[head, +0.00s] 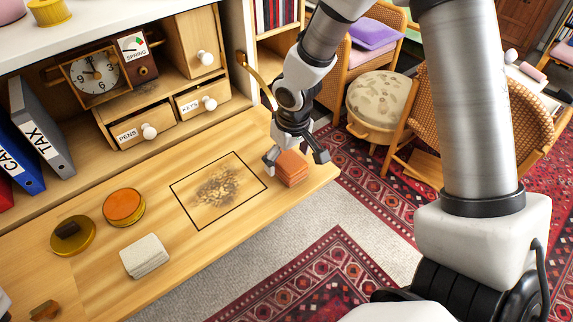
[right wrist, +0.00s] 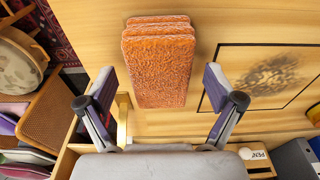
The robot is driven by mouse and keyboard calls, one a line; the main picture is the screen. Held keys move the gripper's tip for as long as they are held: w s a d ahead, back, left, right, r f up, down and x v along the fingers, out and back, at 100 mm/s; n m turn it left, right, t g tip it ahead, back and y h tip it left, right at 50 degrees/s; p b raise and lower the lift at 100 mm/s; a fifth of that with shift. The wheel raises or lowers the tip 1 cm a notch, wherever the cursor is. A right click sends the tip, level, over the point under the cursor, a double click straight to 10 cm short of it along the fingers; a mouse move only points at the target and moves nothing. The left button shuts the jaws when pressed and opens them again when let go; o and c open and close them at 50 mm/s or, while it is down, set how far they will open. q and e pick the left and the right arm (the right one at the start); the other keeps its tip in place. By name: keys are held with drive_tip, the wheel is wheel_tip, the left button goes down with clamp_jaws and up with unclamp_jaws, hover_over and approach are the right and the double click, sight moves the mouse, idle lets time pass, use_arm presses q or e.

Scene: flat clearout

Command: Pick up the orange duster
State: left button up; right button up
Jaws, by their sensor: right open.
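The orange duster (head: 291,168) is a folded stack of cloth lying on the wooden desk flap near its right end, just right of the black-outlined square. It also shows in the right wrist view (right wrist: 158,65), ahead of the fingers and roughly centred between them. My right gripper (head: 297,158) is open, with its fingers on either side of the duster in the head view. In the right wrist view the open fingers (right wrist: 160,100) hold nothing, and I cannot tell whether they touch the duster. My left gripper is not in view.
A smudged outlined square (head: 218,190) is on the flap. A white folded cloth (head: 145,257), an orange-topped round tin (head: 124,207) and a yellow dish (head: 73,236) lie to its left. Drawers (head: 141,127) and folders stand behind. The flap's edge is close right of the duster.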

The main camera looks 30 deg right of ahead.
sight(287, 157)
drive_tip(key=shift+w+a+f, duration=0.1)
drive_tip(key=shift+w+f, duration=0.3)
drive_tip(key=shift+f, duration=0.1)
drive_tip(key=shift+s, duration=0.1)
drive_tip(key=shift+c, duration=0.4)
drive_tip(key=shift+s+r, duration=0.15)
drive_tip(key=c, duration=1.2)
drive_tip(key=shift+o, duration=0.2)
drive_tip(key=shift+r, duration=0.1)
wheel_tip(287, 157, up, 10)
drive_tip(key=shift+f+p, duration=0.25)
drive_tip(key=shift+p, duration=1)
drive_tip(key=shift+r, duration=0.1)
